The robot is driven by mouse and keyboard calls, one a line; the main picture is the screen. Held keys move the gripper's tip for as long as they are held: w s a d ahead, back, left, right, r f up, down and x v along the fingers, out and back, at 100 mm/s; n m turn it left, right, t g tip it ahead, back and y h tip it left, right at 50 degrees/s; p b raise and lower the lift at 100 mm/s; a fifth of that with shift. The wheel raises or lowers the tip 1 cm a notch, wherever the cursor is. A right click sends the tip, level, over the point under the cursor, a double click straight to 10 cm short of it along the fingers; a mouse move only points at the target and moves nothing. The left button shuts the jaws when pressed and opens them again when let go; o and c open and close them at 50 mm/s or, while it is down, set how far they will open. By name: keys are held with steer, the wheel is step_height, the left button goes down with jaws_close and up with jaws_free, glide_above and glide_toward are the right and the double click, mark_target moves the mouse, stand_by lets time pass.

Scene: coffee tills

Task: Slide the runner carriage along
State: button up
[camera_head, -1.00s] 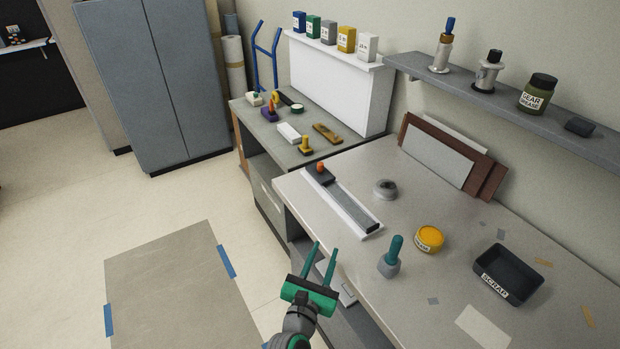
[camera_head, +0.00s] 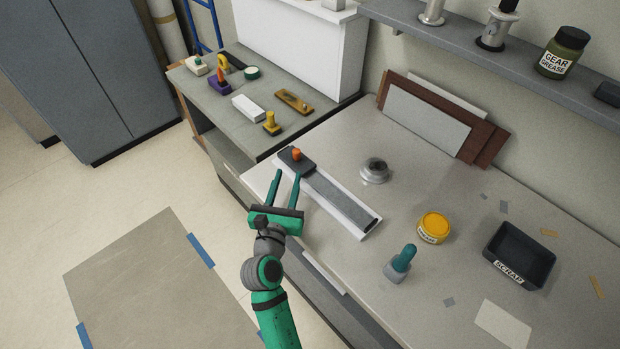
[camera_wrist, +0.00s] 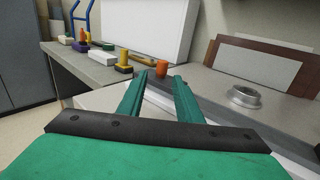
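The runner carriage is a dark block (camera_head: 300,160) with an orange knob (camera_head: 296,153) on top. It sits at the far left end of a white rail (camera_head: 343,202) with a grey track, on the workbench. My green gripper (camera_head: 284,177) is open and empty, its two fingers pointing toward the carriage from the bench's front edge. The fingertips are close to the carriage but look apart from the knob. In the wrist view the orange knob (camera_wrist: 161,68) shows just beyond and between the fingertips (camera_wrist: 157,80).
On the workbench, a metal ring part (camera_head: 374,171), a yellow tin (camera_head: 434,228), a teal-handled tool (camera_head: 400,263) and a black scrap tray (camera_head: 519,255) stand right of the rail. A side bench (camera_head: 218,105) at the left holds several small blocks. A shelf (camera_head: 470,45) runs above.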

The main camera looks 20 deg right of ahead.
mark_target(296, 157)
steer(key=shift+w, duration=0.2)
steer(key=shift+w+d, duration=0.15)
steer(key=shift+d, duration=0.4)
steer(key=x, duration=0.6)
steer(key=shift+w+d, duration=0.15)
steer(key=shift+w, duration=0.15)
steer(key=shift+c, duration=0.6)
steer(key=shift+s, duration=0.1)
jaws_close()
